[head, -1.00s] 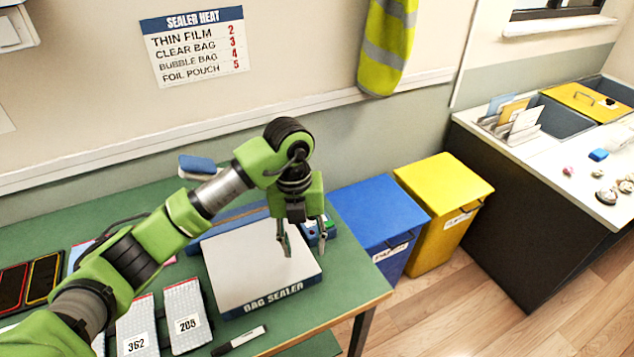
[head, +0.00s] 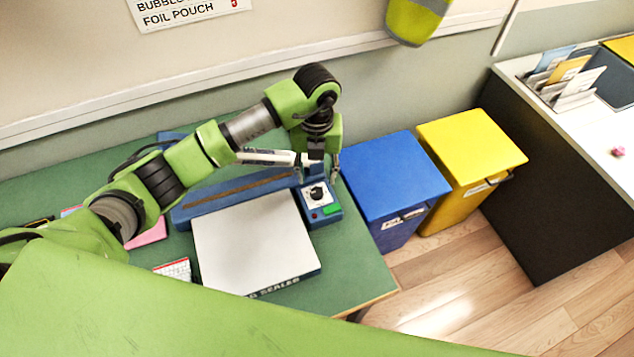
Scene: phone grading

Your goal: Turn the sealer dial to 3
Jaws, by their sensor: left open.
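The bag sealer (head: 255,243) lies on the green table, with a white plate and a blue sealing bar behind it. Its blue control box (head: 328,212) is at the plate's right rear corner. The box carries a black dial (head: 316,192) on a light face and a green button or light. The dial's setting is too small to read. My left gripper (head: 319,178) points down just above and behind the dial, fingers apart, one on each side. I cannot tell whether it touches the dial. My right gripper is not in view.
A blue bin (head: 395,180) and a yellow bin (head: 472,150) stand right of the table. A white-topped counter (head: 590,125) is farther right. The heat chart (head: 185,10) is cut off at the top. My green arm link covers the lower foreground.

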